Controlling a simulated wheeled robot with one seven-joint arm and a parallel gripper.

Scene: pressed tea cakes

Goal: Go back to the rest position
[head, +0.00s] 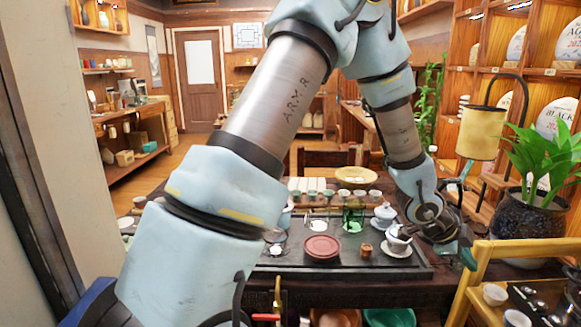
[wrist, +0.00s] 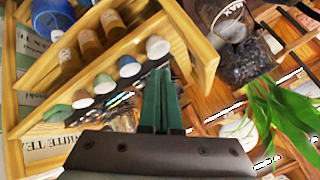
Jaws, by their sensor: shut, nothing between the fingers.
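My gripper (head: 468,258) hangs at the right end of the dark tea table in the head view, pointing down and to the right. In the wrist view its two green fingers (wrist: 161,78) lie together, shut with nothing between them. My arm crosses the middle of the head view and hides part of the table. The gripper is close to the white lidded bowl (head: 397,240) on its saucer; I cannot tell whether they touch.
The table (head: 345,268) holds a red round plate (head: 322,247), a green glass cup (head: 353,219) and several small cups. A wooden rack (head: 470,270) with cups stands at the right, beside a potted plant (head: 540,215). A yellow lamp (head: 482,133) rises behind the gripper.

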